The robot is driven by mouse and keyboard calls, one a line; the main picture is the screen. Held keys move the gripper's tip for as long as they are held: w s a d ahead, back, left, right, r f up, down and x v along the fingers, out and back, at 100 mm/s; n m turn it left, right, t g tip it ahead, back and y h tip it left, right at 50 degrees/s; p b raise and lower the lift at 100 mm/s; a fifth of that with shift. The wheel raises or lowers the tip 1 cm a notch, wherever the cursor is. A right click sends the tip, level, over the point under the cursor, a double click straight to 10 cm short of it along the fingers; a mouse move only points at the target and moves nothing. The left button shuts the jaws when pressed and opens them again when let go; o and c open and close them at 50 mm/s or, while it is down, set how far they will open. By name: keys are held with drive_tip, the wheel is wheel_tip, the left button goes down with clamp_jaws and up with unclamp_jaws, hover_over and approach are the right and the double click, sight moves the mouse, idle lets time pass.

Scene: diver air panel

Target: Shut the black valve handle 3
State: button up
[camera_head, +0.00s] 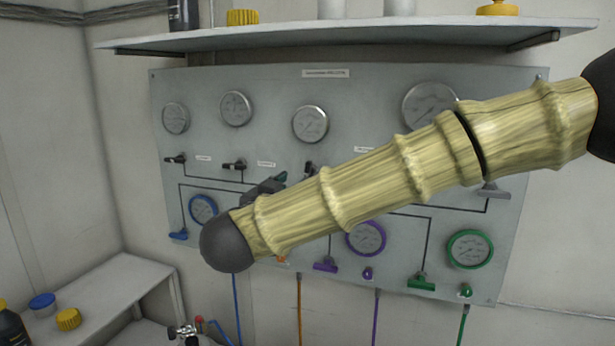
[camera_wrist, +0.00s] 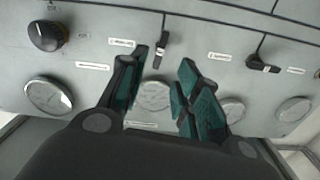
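A grey wall panel (camera_head: 200,100) carries black valve handles in a row under the gauges. The wrist view looks upside down. In it, one black handle (camera_wrist: 162,45) points along the picture's vertical, and a second (camera_wrist: 263,65) lies nearly crosswise. The first handle, apparently handle 3, also shows partly behind my arm in the head view (camera_head: 309,167); its number is not readable. My gripper (camera_wrist: 165,65) is open, its teal-padded fingers on either side of this handle in the picture. Contact is not visible. In the head view my gripper (camera_head: 265,188) is partly hidden by my arm.
Two other black handles (camera_head: 175,159) (camera_head: 235,165) sit to the left on the panel. A black round knob (camera_wrist: 48,35) is at the wrist view's upper left. A shelf (camera_head: 350,33) juts out above the panel. A white table (camera_head: 110,290) stands lower left.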

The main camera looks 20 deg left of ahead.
drive_tip(key=w+p, duration=0.1)
drive_tip(key=w, duration=0.4)
drive_tip(key=w+p, duration=0.2)
drive_tip(key=w, duration=0.3)
drive_tip(key=shift+w+d, duration=0.2)
drive_tip(key=shift+w, duration=0.15)
clamp_jaws()
